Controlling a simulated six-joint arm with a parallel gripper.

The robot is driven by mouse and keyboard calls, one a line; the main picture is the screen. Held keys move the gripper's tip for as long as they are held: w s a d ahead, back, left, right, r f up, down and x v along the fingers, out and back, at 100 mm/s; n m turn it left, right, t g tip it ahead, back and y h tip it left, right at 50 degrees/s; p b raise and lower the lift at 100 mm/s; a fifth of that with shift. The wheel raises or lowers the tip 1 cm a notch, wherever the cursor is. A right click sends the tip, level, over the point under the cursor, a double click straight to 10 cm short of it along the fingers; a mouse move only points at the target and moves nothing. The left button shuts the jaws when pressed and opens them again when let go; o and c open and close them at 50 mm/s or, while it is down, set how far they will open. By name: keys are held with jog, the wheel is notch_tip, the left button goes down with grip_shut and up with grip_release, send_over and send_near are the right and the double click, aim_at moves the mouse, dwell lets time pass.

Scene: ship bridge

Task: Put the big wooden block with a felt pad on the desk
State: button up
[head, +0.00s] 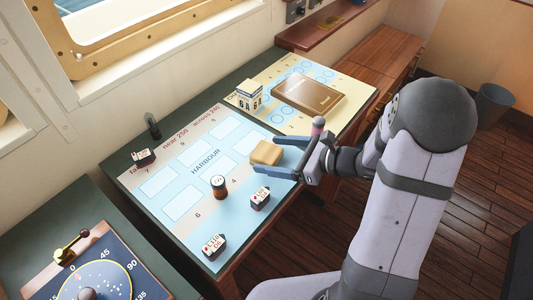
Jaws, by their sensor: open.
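A tan wooden block (266,152) lies on the light-blue harbour chart, near the right edge of the desk (234,88). No felt pad can be made out on it from this angle. My gripper (278,157) is open, with its two blue fingers pointing left toward the block. The block is at the fingertips, one finger on its far side and one on its near side. I cannot tell whether the fingers touch it or how far it lies between them.
Several small ship-like blocks, including one (260,198), and a dark round piece (219,186) stand on the chart. A brown book-like case (308,95) and a white-and-dark block (249,95) lie on the yellow chart behind. A compass-like dial board (95,270) is at lower left.

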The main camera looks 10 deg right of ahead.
aim_at(266, 152)
jog(key=shift+x, duration=1.4)
jog(key=c, duration=1.3)
jog(key=shift+r, duration=0.1)
jog(key=shift+r, duration=4.95)
